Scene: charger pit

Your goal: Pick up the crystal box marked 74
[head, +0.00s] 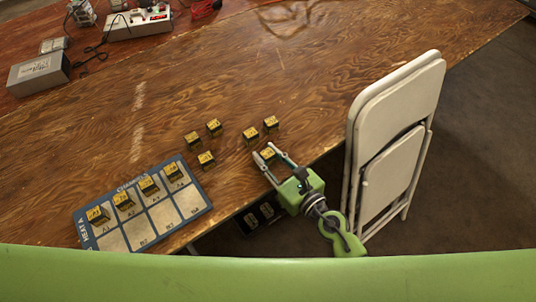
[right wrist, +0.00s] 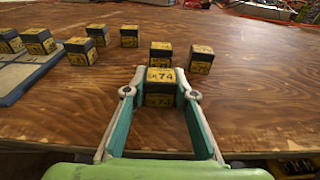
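The crystal box marked 74 (right wrist: 160,86) is a small dark cube with a yellow label on its top and front. It sits on the wooden table near the front edge, and also shows in the head view (head: 267,154). My right gripper (head: 266,151) is open, with one finger on each side of this box. In the right wrist view the fingertips (right wrist: 160,74) flank the box, with narrow gaps seeming to remain. Whether a finger touches it is hard to tell. My left gripper is not in view.
Two similar boxes (head: 271,123) (head: 251,135) stand just behind, and several more lie left. A blue chamber tray (head: 192,222) holds boxes in its back row. A white folding chair (head: 395,120) stands right of the table. A power strip (head: 138,22) lies at the back left.

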